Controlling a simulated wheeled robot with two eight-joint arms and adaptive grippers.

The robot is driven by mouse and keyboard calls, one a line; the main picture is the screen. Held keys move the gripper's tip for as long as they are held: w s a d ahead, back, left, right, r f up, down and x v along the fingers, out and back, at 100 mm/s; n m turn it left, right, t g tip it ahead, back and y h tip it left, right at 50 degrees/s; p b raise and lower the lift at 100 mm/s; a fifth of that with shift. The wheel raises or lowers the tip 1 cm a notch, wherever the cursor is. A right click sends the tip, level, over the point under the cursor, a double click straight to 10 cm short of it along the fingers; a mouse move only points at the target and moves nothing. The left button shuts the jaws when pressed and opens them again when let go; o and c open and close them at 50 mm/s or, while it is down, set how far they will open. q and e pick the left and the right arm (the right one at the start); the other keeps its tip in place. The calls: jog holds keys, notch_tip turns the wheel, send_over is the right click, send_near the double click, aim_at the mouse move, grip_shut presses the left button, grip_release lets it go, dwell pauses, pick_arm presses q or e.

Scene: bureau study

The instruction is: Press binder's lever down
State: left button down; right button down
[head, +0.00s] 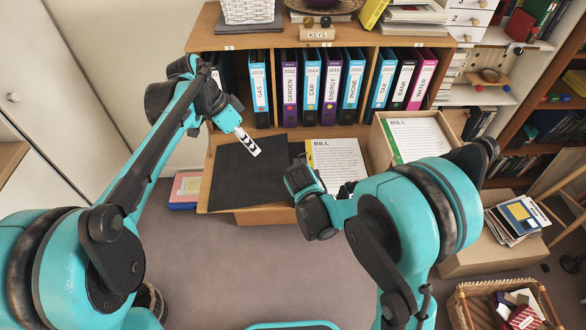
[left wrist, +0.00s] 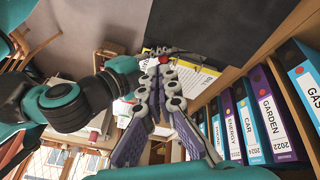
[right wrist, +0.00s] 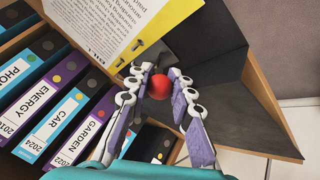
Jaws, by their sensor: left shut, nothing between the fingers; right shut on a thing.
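An open black binder (head: 255,172) lies on the bureau's fold-down shelf. Its dark cover is on the left; a yellow-edged "BILL" sheet (head: 340,160) is on the right. Metal ring posts (right wrist: 137,45) show by the sheet's edge. A red ball, apparently the lever's knob (right wrist: 159,88), sits between my right gripper's fingertips (right wrist: 160,78), which are shut on it. The lever's shaft is hidden. In the head view my right arm mostly hides that gripper. My left gripper (head: 248,143) is shut and empty above the dark cover; its fingertips (left wrist: 162,68) show in the left wrist view.
Labelled binders (head: 310,85) stand upright in the shelf behind. A wooden box with a green-edged "BILL" sheet (head: 420,138) is at the right. A key block (head: 318,33) and a white basket (head: 248,10) stand on top. Floor in front is clear.

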pick_arm(q)
jog(key=w+d+f+m+g+h, duration=0.25)
jog(key=w+f+m, duration=0.2)
jog(key=w, duration=0.25)
jog(key=x, duration=1.3)
jog(key=shift+s+d+m+y, duration=0.35)
jog(key=shift+s+m+y, duration=0.1)
jog(key=shift+f, duration=0.2)
